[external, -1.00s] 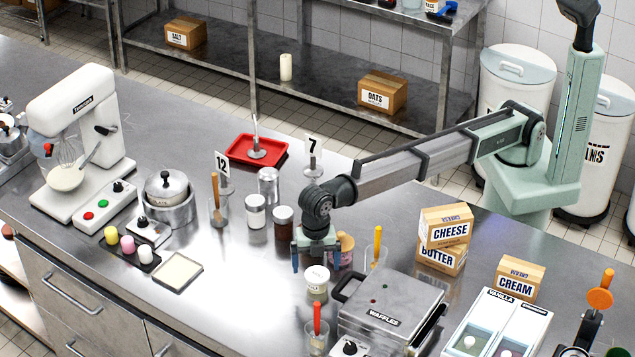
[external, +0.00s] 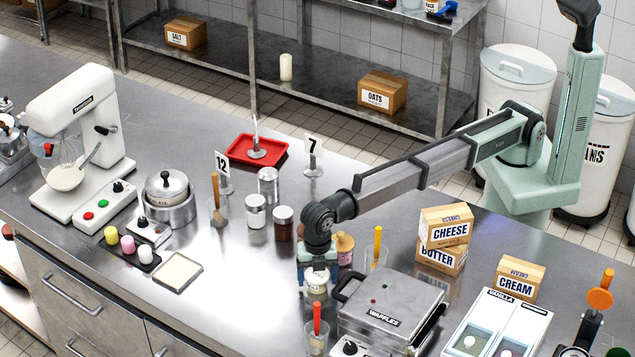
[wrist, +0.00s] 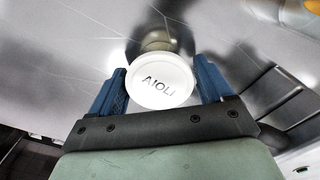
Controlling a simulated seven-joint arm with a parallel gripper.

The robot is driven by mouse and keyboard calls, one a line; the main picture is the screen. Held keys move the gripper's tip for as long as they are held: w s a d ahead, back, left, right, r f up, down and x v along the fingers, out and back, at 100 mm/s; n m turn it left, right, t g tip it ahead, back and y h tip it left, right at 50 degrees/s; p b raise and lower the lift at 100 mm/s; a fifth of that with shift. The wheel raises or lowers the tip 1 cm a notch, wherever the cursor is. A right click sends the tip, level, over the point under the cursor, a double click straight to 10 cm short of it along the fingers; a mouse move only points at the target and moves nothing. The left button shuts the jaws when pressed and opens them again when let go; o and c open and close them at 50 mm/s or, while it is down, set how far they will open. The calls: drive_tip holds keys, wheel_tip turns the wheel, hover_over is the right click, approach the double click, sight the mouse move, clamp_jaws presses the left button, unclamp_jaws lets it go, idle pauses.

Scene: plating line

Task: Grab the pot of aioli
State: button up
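The pot of aioli (wrist: 160,82) has a white round lid marked AIOLI. In the wrist view it lies between the two blue fingers of my gripper (wrist: 161,88), with a small gap visible on each side. In the external view the pot (external: 316,284) stands on the steel counter, left of the waffle maker, and my gripper (external: 317,282) is down over it, pointing downward. My gripper is open, with the fingers on either side of the pot. The pot's upper part is partly hidden by my gripper in the external view.
The waffle maker (external: 390,305) stands close on the right. A jar with a tan top (external: 344,249) is just behind my gripper. A glass with a red-handled tool (external: 317,335) is in front. The counter to the left (external: 245,290) is clear.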

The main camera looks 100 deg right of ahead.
drive_tip(key=c, duration=0.7)
drive_tip(key=shift+r, duration=0.1)
